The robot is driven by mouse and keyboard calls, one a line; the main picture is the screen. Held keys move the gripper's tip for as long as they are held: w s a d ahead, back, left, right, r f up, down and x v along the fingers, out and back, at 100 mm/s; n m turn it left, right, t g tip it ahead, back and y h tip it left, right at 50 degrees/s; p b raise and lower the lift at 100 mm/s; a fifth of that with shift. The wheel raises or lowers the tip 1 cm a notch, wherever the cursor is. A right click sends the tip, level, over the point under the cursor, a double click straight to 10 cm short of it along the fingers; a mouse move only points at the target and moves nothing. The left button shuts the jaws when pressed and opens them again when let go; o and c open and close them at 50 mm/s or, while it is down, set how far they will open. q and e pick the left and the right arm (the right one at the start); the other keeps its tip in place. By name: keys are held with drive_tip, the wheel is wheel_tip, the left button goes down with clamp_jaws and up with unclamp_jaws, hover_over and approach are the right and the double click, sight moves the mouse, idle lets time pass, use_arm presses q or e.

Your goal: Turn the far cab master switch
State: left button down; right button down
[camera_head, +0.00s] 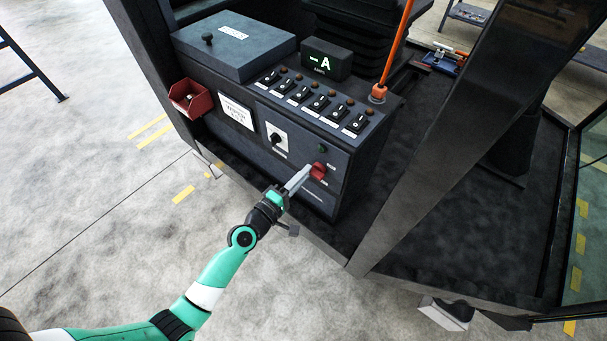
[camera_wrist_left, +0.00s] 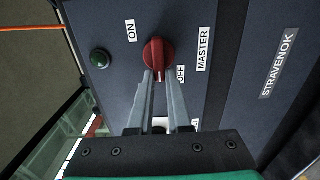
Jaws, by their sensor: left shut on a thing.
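The master switch is a red rotary knob (camera_head: 318,171) on the front panel of the dark console. In the left wrist view the knob (camera_wrist_left: 156,50) sits between the ON label (camera_wrist_left: 131,30) and the OFF label (camera_wrist_left: 181,74), with MASTER printed beside it. I cannot tell exactly which label it points at. My left gripper (camera_head: 304,178) reaches the knob from the front. In the left wrist view its two long grey fingers (camera_wrist_left: 160,80) are shut on the knob, their tips at its near edge. My right gripper is in neither view.
A green lamp (camera_wrist_left: 100,58) sits beside the knob. The console also bears a black rotary switch (camera_head: 277,139), a row of toggles, a display (camera_head: 326,60) and a red bin (camera_head: 189,98). A dark cab post (camera_head: 440,150) stands right of the console. The floor in front is clear.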

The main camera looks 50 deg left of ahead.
use_arm(q)
drive_tip(key=c, duration=0.9)
unclamp_jaws()
drive_tip(key=shift+o, duration=0.2)
drive_tip(key=s+d+b, duration=0.1)
drive_tip(key=s, duration=1)
drive_tip(key=shift+s+d, duration=0.25)
drive_tip(key=shift+d, duration=0.15)
